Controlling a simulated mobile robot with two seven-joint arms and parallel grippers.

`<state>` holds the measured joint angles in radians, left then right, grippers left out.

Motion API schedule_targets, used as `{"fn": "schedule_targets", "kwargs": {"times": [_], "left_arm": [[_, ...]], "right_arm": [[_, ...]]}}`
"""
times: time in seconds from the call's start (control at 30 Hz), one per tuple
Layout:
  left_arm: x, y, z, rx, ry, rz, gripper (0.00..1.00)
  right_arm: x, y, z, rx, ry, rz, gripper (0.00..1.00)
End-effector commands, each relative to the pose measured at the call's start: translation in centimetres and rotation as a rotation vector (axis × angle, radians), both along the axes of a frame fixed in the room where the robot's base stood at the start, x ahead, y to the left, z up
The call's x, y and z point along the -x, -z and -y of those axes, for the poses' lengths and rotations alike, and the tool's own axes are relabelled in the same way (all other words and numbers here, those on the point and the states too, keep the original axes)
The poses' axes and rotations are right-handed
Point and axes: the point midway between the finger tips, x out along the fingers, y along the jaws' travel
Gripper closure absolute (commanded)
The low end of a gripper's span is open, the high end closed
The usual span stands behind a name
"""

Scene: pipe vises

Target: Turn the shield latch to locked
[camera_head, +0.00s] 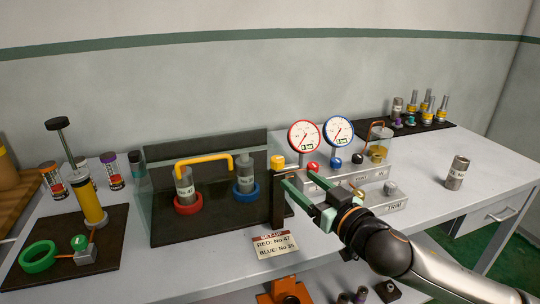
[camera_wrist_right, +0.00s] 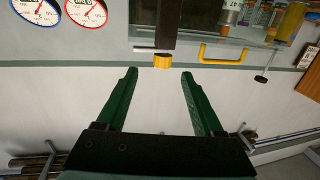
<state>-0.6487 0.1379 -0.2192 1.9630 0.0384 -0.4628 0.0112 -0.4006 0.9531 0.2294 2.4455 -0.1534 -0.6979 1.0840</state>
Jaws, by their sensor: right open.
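The shield is a clear panel (camera_head: 145,205) around the two pipe vises. At its right end stands a dark upright post with a yellow cap (camera_head: 277,162), which looks like the shield latch. My right gripper (camera_head: 291,177) is open, its green fingers reaching in from the right close to the upper part of the post. In the right wrist view the yellow cap (camera_wrist_right: 162,61) lies between and just beyond the open fingertips (camera_wrist_right: 158,73), with nothing gripped. I cannot tell whether a finger touches the post. My left gripper is out of view.
Two gauges (camera_head: 303,136) stand on a valve block right of the post. A hand pump (camera_head: 90,200) is at left.

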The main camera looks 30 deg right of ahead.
Motion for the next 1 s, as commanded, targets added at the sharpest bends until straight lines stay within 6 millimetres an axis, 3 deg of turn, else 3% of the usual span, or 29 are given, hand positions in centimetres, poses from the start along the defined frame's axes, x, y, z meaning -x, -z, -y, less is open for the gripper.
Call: {"fn": "schedule_targets", "kwargs": {"times": [0.1, 0.27, 1.0], "left_arm": [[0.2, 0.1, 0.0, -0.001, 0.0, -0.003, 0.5], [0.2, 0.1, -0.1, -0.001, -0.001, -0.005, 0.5], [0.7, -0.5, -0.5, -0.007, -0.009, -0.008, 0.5]], "right_arm": [[-0.4, -1.1, -0.4, -0.004, -0.026, 0.03, 0.31], [-1.4, -1.3, -0.4, -0.008, -0.028, 0.034, 0.31], [-9.2, -1.3, -0.1, -0.008, -0.023, 0.031, 0.31]]}}
